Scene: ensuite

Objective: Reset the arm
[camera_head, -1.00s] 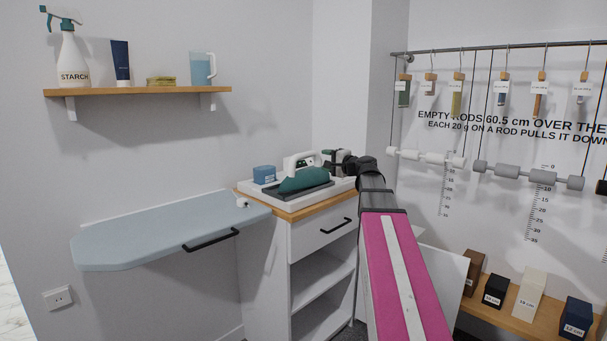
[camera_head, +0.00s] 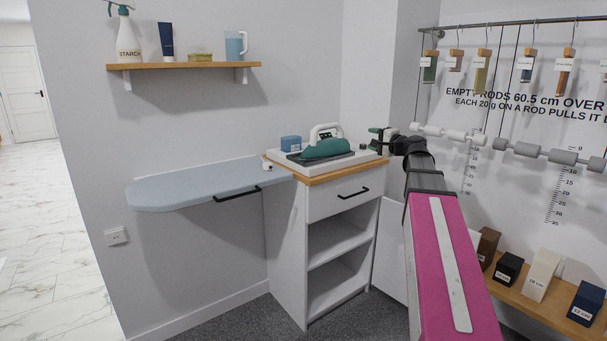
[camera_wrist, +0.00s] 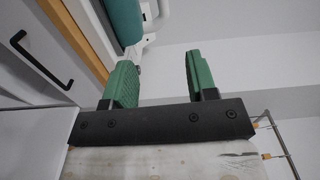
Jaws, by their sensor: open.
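My arm reaches forward on the right in the head view, with its pink link nearest the camera. My gripper (camera_head: 379,139) is at the far end, just right of the iron and cabinet top; it looks small there. In the wrist view my gripper (camera_wrist: 158,84) shows two green fingers set wide apart with nothing between them. The teal iron (camera_head: 326,148) with a white handle rests on a dark pad on the white cabinet top. A teal part of the iron (camera_wrist: 124,18) shows at the top of the wrist view, beyond the left finger and apart from it.
The cabinet (camera_head: 309,215) has a drawer with a black handle (camera_head: 353,193). A pale blue ironing board (camera_head: 200,188) juts from the wall at left. A rail (camera_head: 510,22) with hanging tags and grey rods is at right, above a wooden shelf (camera_head: 540,308) of labelled blocks. Carpet is free below the board.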

